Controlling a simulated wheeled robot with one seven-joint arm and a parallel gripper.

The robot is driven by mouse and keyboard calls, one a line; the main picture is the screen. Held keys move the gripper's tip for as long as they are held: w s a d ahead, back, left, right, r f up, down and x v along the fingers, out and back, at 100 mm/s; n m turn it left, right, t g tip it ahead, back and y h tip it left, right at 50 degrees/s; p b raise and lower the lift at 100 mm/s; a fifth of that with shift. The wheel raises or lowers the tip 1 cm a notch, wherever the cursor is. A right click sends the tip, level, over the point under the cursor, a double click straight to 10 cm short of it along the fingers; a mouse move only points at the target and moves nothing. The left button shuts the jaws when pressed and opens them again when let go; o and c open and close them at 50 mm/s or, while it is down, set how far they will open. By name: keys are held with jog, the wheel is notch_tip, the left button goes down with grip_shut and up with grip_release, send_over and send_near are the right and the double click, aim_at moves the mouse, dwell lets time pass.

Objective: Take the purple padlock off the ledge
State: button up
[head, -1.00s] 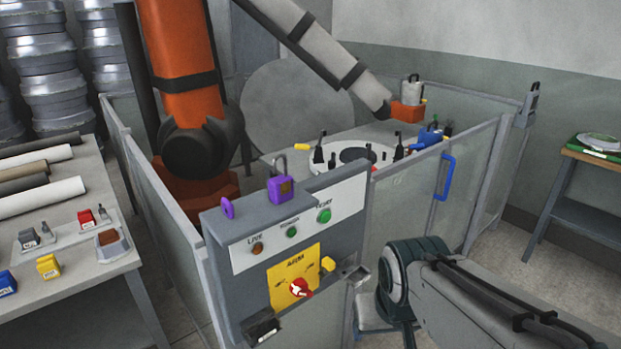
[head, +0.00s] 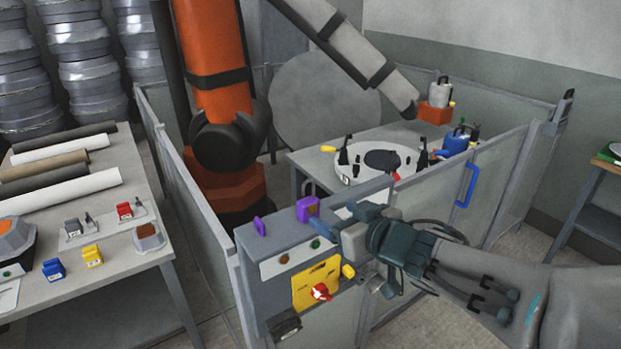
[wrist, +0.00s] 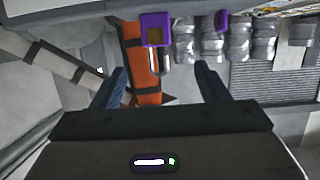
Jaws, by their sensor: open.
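The purple padlock (head: 307,210) stands upright on the top ledge of the grey control cabinet (head: 250,238), its grey shackle pointing up. My gripper (head: 347,219) is just right of the padlock in the head view, over the cabinet, and apart from it. In the wrist view my gripper (wrist: 160,78) has its two fingers spread wide with nothing between the tips. There the padlock (wrist: 155,28) appears upside down, beyond the fingertips and slightly left of centre.
A purple disc (head: 260,227) stands on the ledge left of the padlock. The cabinet front carries a yellow plate with a red switch (head: 321,292). Clear fence panels surround the orange robot arm (head: 213,80). A workbench (head: 135,210) stands at left.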

aim_at(304, 201)
jog(key=b+x, duration=0.1)
jog(key=x, duration=0.7)
jog(key=shift+w+a+f+b, duration=0.1)
jog(key=shift+w+f+b, duration=0.1)
jog(key=shift+b, duration=0.15)
jog(key=x, duration=0.3)
jog(key=shift+w+f, duration=0.35)
jog(key=shift+f, duration=0.05)
jog(key=shift+w+a+f, duration=0.15)
jog(key=shift+w+a, duration=0.15)
jog(key=shift+w, duration=0.25)
jog(key=c, duration=1.1)
